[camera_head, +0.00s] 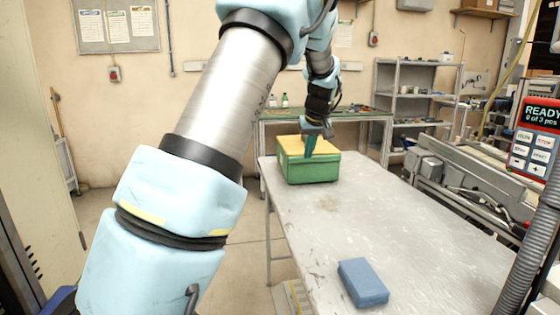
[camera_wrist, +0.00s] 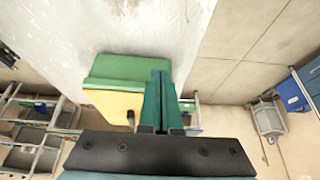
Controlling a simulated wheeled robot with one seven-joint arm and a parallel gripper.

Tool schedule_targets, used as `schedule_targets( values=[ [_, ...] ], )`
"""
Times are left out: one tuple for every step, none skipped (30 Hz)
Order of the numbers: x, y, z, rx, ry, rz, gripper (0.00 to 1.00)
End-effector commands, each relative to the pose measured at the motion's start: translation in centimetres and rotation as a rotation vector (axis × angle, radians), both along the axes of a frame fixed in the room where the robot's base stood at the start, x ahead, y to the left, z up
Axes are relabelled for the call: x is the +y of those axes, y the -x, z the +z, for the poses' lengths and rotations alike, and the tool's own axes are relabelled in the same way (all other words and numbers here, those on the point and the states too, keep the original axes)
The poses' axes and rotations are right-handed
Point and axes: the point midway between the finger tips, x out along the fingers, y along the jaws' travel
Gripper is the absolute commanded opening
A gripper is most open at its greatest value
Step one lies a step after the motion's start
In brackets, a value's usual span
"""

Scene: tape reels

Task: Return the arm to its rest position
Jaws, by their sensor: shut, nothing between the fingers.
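My arm rises from the lower left of the head view and reaches over the far end of the grey table (camera_head: 400,235). My gripper (camera_head: 308,155) points down in front of a green box with a yellow top (camera_head: 312,172). Its teal fingers are together with nothing between them, as the wrist view (camera_wrist: 157,78) shows. The box also shows in the wrist view (camera_wrist: 110,72), beside and beyond the fingers. I cannot tell whether the fingers touch the box. No tape reels can be made out.
A blue block (camera_head: 363,283) lies at the table's near edge. The table between block and box is clear. A machine with a red display (camera_head: 541,115) stands at the right. A workbench (camera_head: 350,117) and a grey shelf (camera_head: 412,105) stand behind.

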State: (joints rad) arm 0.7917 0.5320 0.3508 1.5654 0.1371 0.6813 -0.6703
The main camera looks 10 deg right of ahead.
Motion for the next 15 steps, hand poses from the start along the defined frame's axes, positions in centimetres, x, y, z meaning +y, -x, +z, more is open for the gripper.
schedule_targets(
  values=[
    [3.4, 1.0, -0.3, 0.037, 0.002, 0.012, 0.00],
    [5.2, 1.9, -0.8, 0.060, 0.004, 0.008, 0.00],
    [7.7, 3.3, -1.3, 0.092, 0.005, 0.002, 0.00],
    [9.5, 4.5, -1.7, 0.113, 0.006, -0.005, 0.00],
    [11.1, 5.8, -2.2, 0.134, 0.009, -0.013, 0.00],
    [13.1, 7.6, -2.7, 0.160, 0.012, -0.024, 0.00],
    [14.6, 9.0, -3.1, 0.178, 0.013, -0.032, 0.00],
    [15.9, 10.6, -3.4, 0.196, 0.015, -0.043, 0.00],
    [17.5, 12.7, -3.9, 0.218, 0.018, -0.056, 0.00],
    [18.7, 14.3, -4.3, 0.233, 0.018, -0.065, 0.00],
    [19.7, 15.9, -4.6, 0.246, 0.018, -0.076, 0.00],
    [20.8, 18.0, -5.0, 0.262, 0.018, -0.090, 0.00],
    [21.6, 19.5, -5.3, 0.275, 0.019, -0.099, 0.00],
    [22.3, 20.9, -5.6, 0.284, 0.018, -0.108, 0.00],
    [23.1, 22.6, -6.0, 0.295, 0.016, -0.120, 0.00]
  ],
)
